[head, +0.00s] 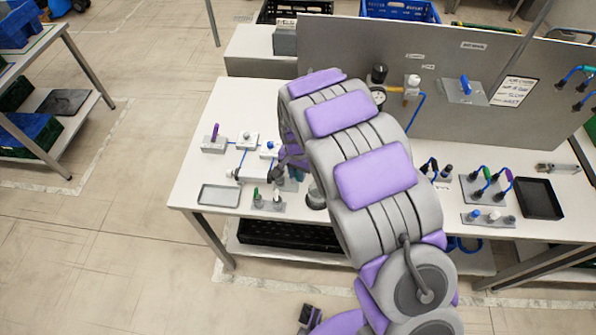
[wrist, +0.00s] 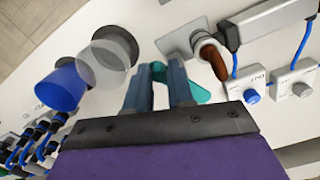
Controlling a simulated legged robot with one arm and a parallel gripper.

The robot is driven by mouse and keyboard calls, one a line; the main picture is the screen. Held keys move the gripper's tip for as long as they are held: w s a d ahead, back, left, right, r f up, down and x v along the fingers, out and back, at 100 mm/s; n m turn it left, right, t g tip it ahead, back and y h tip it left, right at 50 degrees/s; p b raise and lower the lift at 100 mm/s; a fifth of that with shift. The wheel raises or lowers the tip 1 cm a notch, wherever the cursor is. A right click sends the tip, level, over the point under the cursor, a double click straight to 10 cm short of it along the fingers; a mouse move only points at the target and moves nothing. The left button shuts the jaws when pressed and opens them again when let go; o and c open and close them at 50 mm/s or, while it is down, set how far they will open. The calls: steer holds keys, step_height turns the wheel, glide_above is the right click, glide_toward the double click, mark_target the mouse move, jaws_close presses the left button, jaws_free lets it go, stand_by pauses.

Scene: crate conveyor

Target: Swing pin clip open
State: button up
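My gripper (wrist: 162,75) points down at the tabletop in the wrist view, its two blue-grey fingers apart with white table showing between them. A teal piece (wrist: 198,93) shows just behind the right finger; whether the finger touches it is hidden. To the upper right is a rust-brown pin-like part (wrist: 213,62) at the end of a grey cylinder (wrist: 270,20), by a flat grey plate (wrist: 180,42). I cannot tell for sure which part is the pin clip. In the head view, my arm hides much of this spot, beside the cylinder (head: 252,175).
A blue cup (wrist: 62,88) and a clear cup (wrist: 103,62) are left of the fingers. Valve blocks with blue tubes (wrist: 254,82) lie to the right. In the head view, a grey tray (head: 219,196) sits at the table's left front, and an upright panel (head: 440,45) stands behind.

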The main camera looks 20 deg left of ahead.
steer(key=o, duration=0.3)
steer(key=shift+s, duration=0.1)
steer(key=shift+o, duration=0.2)
step_height(320, 180, up, 17)
steer(key=p, duration=0.2)
steer(key=shift+a, duration=0.1)
stand_by(0.5)
steer(key=s+d+r, duration=0.2)
steer(key=s+d, duration=0.1)
steer(key=d, duration=0.4)
steer(key=s+d+r+b, duration=0.1)
steer(key=s+d+r, duration=0.15)
steer(key=d, duration=0.45)
steer(key=s+d+r, duration=0.3)
steer(key=d, duration=0.4)
steer(key=s+d+f+g, duration=0.1)
steer(key=s+d, duration=0.4)
steer(key=s, duration=0.5)
steer(key=s+d+b, duration=0.1)
steer(key=s+d, duration=0.5)
steer(key=s, duration=0.5)
steer(key=shift+s+f+n+g, duration=0.3)
steer(key=shift+f+n+g, duration=0.1)
